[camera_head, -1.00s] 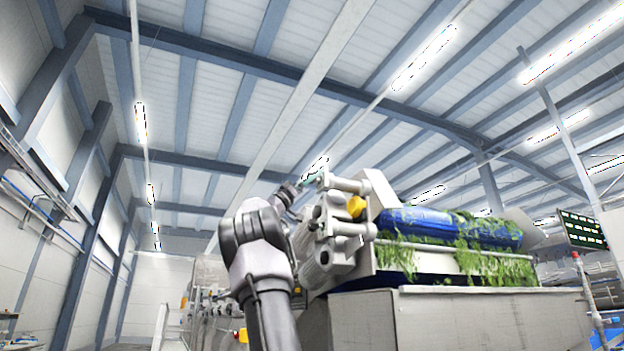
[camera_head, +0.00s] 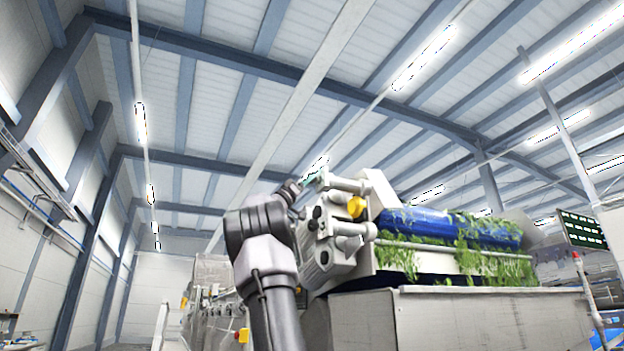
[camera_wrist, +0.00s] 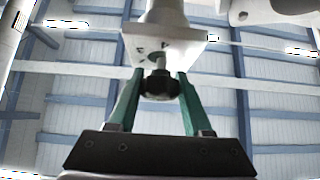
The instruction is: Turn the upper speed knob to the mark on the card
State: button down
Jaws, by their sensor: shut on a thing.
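In the wrist view a dark round knob (camera_wrist: 159,86) sits on a short shaft below a pale square plate (camera_wrist: 168,45) that carries small dark marks, too small to read. My gripper (camera_wrist: 160,82) has its two green fingers on either side of the knob, shut on it. In the head view my gripper (camera_head: 312,178) is at the upper left end of the machine, at the top of its pale cylinders. The knob is too small to make out there. I cannot make out which way the knob points.
The machine (camera_head: 455,320) has a blue roller (camera_head: 450,224) draped with greens (camera_head: 480,262). A yellow part (camera_head: 356,207) stands close right of my arm. A dark display board (camera_head: 582,230) hangs at the far right. Open air lies above and left of my arm.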

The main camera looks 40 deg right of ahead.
jog(key=n+t+y, duration=0.1)
jog(key=n+t, duration=0.9)
jog(key=n, duration=0.1)
jog(key=n+t+y, duration=0.1)
jog(key=n+t, duration=0.1)
jog(key=n, duration=0.1)
jog(key=n+t+y, duration=0.2)
jog(key=n+t, duration=0.1)
jog(key=n, duration=0.1)
jog(key=shift+n+y, duration=0.3)
jog(key=n+t+y, duration=0.1)
jog(key=n+y, duration=0.2)
jog(key=n, duration=0.1)
jog(key=shift+w+n+y, duration=0.1)
jog(key=shift+n+y, duration=0.3)
jog(key=n+y, duration=0.2)
jog(key=n, duration=0.1)
jog(key=shift+f+g+y, duration=0.15)
jog(key=shift+g+y, duration=0.25)
jog(key=shift+n, duration=0.4)
jog(key=shift+c, duration=1.6)
grip_release()
jog(key=v, duration=1)
jog(key=shift+a, duration=0.25)
